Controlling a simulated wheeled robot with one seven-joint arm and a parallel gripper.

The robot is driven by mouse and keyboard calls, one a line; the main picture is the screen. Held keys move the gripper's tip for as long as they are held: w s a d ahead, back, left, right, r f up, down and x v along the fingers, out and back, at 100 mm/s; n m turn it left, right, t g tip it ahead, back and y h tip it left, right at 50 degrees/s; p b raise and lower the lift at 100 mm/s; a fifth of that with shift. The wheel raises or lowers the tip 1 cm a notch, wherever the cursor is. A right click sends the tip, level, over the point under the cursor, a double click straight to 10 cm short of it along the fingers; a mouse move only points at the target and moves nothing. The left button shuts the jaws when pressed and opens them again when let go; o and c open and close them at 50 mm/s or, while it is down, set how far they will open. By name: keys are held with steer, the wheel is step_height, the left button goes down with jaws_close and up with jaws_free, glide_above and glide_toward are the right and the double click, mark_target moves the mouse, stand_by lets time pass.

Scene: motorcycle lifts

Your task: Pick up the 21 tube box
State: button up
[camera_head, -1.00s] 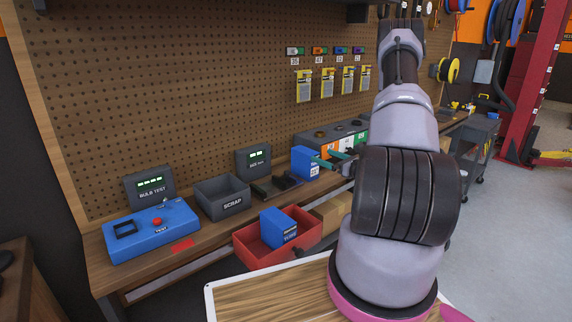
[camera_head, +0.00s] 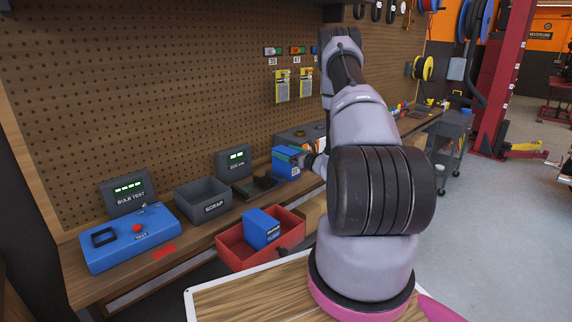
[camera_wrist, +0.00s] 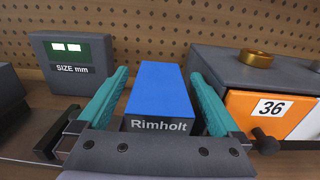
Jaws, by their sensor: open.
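The blue tube box (camera_head: 284,162) stands on the bench beside the size gauge, with a small white label on its right side. In the wrist view the blue box (camera_wrist: 160,92) shows its top and a dark front face reading "Rimholt". My gripper (camera_wrist: 159,74) is open, with one teal finger on each side of the box. Small gaps seem to remain between fingers and box. In the head view my gripper (camera_head: 303,160) is at the box's right side, partly hidden by my arm.
A grey drawer unit (camera_wrist: 255,74) with a "36" drawer and brass ring stands close on the right. The size gauge (camera_wrist: 61,62) is at left.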

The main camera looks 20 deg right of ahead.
jaws_close()
steer(key=shift+r, duration=0.1)
